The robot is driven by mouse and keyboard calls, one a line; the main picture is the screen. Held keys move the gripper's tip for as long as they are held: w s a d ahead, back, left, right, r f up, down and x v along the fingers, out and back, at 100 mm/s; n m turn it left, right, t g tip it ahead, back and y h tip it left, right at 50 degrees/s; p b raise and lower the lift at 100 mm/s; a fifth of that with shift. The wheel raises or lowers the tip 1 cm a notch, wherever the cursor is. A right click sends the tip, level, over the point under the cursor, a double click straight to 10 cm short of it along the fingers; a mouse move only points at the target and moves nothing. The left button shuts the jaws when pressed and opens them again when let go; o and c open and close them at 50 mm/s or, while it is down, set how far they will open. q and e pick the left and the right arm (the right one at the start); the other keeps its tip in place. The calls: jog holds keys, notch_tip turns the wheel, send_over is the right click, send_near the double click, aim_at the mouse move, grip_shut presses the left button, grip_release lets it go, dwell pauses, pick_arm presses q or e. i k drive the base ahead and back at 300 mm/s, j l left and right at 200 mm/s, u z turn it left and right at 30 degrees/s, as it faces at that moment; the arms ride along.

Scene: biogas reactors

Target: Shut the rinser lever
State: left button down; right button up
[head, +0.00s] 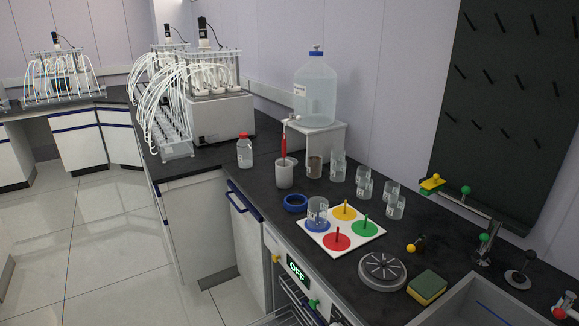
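The rinser appears to be the round grey metal disc (383,270) with a spoked top, set on the dark worktop left of the sink. Behind it on the right is a small black fitting with a yellow ball knob (411,248), which may be its lever. It is too small to tell whether this lever is open or shut. Neither of my grippers is in view.
A yellow and green sponge (427,287) lies beside the sink (480,303). Taps with green knobs (484,238) stand behind. A white board with coloured pegs (374,236), beakers (338,166) and a blue ring (295,202) occupy the worktop. An OFF display (297,268) is below.

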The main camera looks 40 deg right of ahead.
aim_at(411, 248)
jog(key=z, duration=2.05)
